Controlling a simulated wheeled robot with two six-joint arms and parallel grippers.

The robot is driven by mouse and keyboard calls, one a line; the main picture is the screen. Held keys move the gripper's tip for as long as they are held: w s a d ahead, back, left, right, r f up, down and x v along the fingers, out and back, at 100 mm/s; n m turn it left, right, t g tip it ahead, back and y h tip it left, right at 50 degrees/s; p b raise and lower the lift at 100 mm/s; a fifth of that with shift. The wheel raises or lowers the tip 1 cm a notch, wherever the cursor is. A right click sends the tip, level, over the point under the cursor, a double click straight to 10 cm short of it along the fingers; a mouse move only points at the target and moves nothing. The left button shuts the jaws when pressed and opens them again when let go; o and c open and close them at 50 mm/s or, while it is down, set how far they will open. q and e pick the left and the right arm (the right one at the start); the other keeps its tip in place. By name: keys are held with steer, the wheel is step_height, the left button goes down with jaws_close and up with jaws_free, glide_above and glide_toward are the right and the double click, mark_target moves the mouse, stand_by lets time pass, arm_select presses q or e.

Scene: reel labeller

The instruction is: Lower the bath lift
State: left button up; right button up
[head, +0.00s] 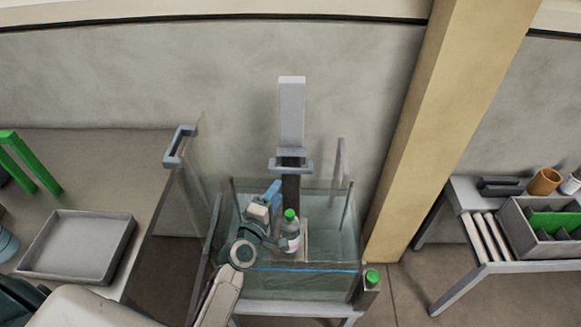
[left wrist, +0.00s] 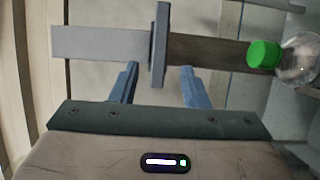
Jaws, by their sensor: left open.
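The bath lift has a pale grey upright column (head: 292,110) with a grey crossbar handle (head: 291,165) around a dark lower post. It stands at the back of a clear glass tank (head: 330,291) holding liquid. A bottle with a green cap (head: 290,233) stands on the lift inside the tank. My left gripper (head: 274,189) is open and empty, just below and left of the handle. In the left wrist view the handle (left wrist: 160,40) lies ahead of the open fingers (left wrist: 158,71), apparently apart from them. The bottle's green cap (left wrist: 264,54) shows at right. My right gripper is out of view.
A glass door with a grey handle (head: 178,146) stands open left of the tank. A table with a grey tray (head: 76,272) is at left. A yellow post (head: 425,130) rises at right, before a side table with a grey crate (head: 516,222). A green-capped item (head: 372,277) is by the tank's front right.

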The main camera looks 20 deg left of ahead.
mark_target(290, 172)
arm_select(q)
steer(key=w, duration=0.6)
steer(key=w+d, duration=0.1)
steer(key=w, duration=0.3)
steer(key=shift+p, duration=0.35)
jaws_close()
